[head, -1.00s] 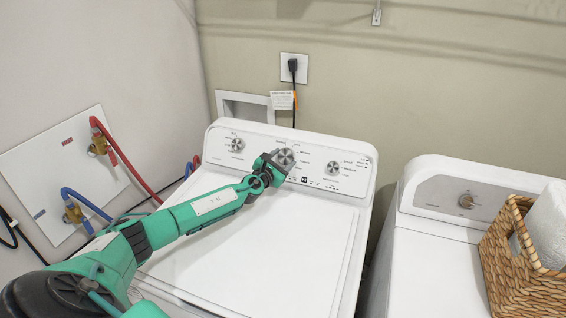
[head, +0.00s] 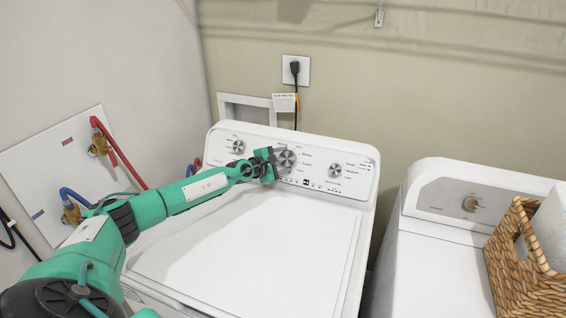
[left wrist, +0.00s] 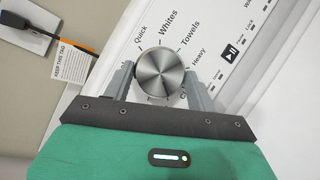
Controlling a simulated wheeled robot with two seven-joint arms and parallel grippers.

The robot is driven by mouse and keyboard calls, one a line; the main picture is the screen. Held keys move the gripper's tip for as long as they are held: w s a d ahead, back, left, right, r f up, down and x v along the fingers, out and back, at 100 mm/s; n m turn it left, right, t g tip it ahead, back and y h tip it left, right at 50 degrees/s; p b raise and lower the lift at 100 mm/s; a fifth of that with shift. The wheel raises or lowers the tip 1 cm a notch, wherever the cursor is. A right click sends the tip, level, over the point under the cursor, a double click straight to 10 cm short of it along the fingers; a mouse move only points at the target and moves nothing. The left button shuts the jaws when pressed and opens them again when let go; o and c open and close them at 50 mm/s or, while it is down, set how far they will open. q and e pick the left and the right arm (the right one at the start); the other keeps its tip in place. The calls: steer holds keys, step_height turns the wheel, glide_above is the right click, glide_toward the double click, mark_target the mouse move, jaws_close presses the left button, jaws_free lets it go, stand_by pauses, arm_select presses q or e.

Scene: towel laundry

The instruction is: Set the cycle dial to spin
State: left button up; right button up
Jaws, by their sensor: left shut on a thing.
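The cycle dial (head: 287,158) is the large round silver middle knob on the white washer's control panel. It also shows close up in the left wrist view (left wrist: 160,72), with the labels Quick, Whites, Towels and Heavy beside it. I cannot read a spin label, nor tell which label the dial points to. My left gripper (head: 274,162) reaches the dial from its left side. In the left wrist view its grey fingers (left wrist: 160,82) are shut on the dial, one on each side. My right gripper is not in view.
Smaller knobs (head: 335,170) and (head: 238,147) flank the dial on the washer (head: 240,220). A second white machine (head: 430,240) stands at right with a wicker basket (head: 520,265) on it. Red and blue hoses (head: 118,155) run along the left wall.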

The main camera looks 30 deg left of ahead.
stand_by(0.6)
arm_select(q)
steer(key=o, duration=1)
steer(key=shift+s+a+r+p, duration=0.2)
steer(key=shift+s+p, duration=0.1)
steer(key=shift+s, duration=0.25)
steer(key=shift+p+v, duration=1.15)
steer(key=shift+v, duration=5.15)
